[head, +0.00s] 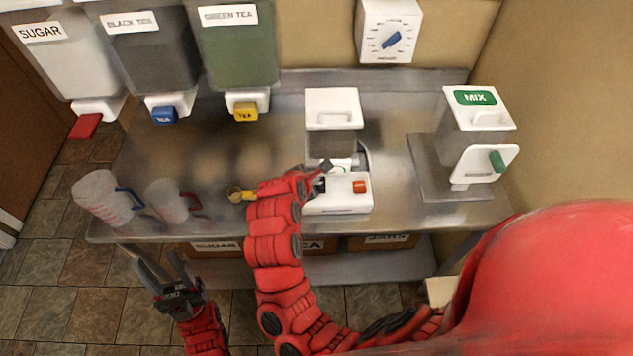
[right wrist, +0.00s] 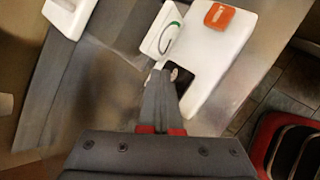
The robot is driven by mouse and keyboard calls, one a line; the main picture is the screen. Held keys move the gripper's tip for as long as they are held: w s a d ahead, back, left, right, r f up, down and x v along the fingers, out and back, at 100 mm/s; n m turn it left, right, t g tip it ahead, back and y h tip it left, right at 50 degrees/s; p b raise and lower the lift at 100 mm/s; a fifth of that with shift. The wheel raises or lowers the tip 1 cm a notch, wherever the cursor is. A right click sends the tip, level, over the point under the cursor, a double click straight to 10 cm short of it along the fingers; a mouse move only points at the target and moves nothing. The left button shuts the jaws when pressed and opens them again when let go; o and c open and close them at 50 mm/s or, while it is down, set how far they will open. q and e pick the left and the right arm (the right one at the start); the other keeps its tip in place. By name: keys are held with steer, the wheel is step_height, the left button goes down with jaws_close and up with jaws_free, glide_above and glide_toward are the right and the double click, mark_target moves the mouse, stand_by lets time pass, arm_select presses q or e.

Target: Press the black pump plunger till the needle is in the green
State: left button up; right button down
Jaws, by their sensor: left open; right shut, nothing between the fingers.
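The white pump device (head: 340,198) stands on the steel table, with an orange button on its front. Its gauge (right wrist: 168,38) shows a green arc in the right wrist view; I cannot make out the needle. A small dark part, seemingly the black plunger (right wrist: 181,76), shows beside my fingertips and is mostly hidden by my right gripper in the head view. My right gripper (head: 322,172) is shut and empty, its tips at the device's left side; it also shows in the right wrist view (right wrist: 160,78). I cannot tell if it touches the plunger. My left gripper (head: 165,275) is open and empty, in front of the table.
Two clear jugs (head: 103,198) (head: 168,202) and a yellow-handled scoop (head: 240,194) are at the table's left. Sugar and tea dispensers (head: 236,50) hang above. A MIX machine (head: 474,140) stands at the right. A timer (head: 388,30) is on the wall.

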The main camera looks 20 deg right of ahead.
steer(key=shift+f, duration=0.35)
steer(key=shift+f, duration=1.65)
stand_by(1.3)
steer(key=shift+r, duration=0.1)
steer(key=shift+r+p, duration=1.95)
steer(key=shift+p, duration=0.6)
step_height(320, 180, up, 3)
steer(key=p, duration=0.3)
steer(key=shift+r+p, duration=0.3)
steer(key=shift+r, duration=0.7)
stand_by(0.6)
